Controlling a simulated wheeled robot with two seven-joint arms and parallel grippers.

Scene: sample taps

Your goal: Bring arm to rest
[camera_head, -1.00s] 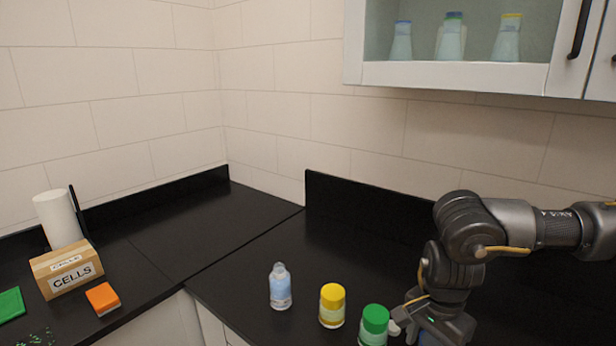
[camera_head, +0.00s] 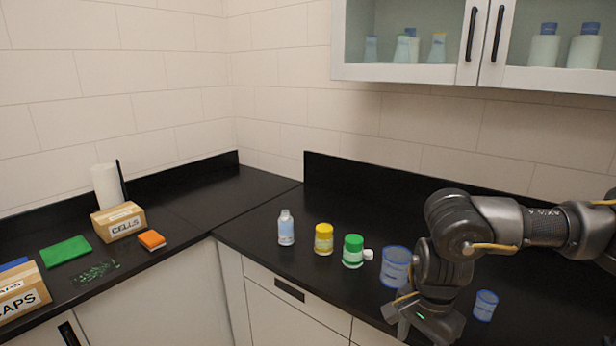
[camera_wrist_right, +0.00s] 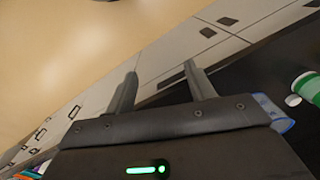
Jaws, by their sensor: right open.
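My right arm reaches in from the right in the head view. Its gripper (camera_head: 424,322) points down in front of the counter's front edge, partly cut off by its own wrist. In the right wrist view the gripper (camera_wrist_right: 162,82) shows two fingers spread apart with nothing between them, over floor and cabinet fronts. My left gripper is not in view.
On the black counter stand a clear bottle (camera_head: 286,230), a yellow-capped jar (camera_head: 324,240), a green-capped jar (camera_head: 353,252), a white cap (camera_head: 368,254), a blue-rimmed beaker (camera_head: 395,268) close beside my arm and a smaller one (camera_head: 485,305). Boxes (camera_head: 118,222) sit at left.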

